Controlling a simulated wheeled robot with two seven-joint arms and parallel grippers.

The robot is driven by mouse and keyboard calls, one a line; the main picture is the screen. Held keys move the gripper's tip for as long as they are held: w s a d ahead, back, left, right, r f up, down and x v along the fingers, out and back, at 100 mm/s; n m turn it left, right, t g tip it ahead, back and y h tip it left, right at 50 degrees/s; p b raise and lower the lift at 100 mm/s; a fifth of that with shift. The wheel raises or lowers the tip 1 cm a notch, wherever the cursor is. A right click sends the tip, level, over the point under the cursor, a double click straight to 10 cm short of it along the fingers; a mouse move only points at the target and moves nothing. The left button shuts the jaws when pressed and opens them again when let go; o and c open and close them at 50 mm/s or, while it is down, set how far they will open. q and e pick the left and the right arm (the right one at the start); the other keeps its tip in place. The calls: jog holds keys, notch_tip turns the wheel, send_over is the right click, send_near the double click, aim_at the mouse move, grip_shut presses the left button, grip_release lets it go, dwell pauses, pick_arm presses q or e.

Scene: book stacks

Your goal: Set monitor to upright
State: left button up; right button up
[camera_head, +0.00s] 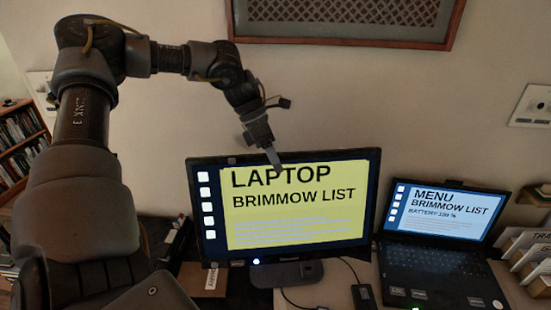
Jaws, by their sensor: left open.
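The monitor (290,232) stands on its base in the middle of the head view, its wide screen in landscape and lit yellow with "LAPTOP BRIMMOW LIST". Its stand foot (297,273) rests on the desk below. My right gripper is not in view.
A laptop (440,240) stands open to the right of the monitor, its screen lit. Upright dividers (530,250) stand at the far right. A framed grille (345,15) hangs on the wall above. A bookshelf (20,140) is at the left. Cables lie in front of the monitor.

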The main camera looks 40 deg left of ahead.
aim_at(277, 184)
pick_arm(q)
jog(key=shift+d+f, duration=0.15)
jog(key=shift+f, duration=0.25)
jog(key=shift+w, duration=0.1)
jog(key=shift+c, duration=0.3)
grip_shut()
jog(key=shift+d, duration=0.1)
jog(key=s+d+t+y+b, duration=0.1)
jog(key=s+d+b, duration=0.1)
jog(key=b, duration=0.4)
jog(key=shift+m+y, duration=0.3)
jog(key=shift+s+d+r+b, duration=0.1)
jog(key=shift+s+d+b, duration=0.3)
jog(key=shift+r, duration=0.1)
jog(key=shift+s, duration=0.1)
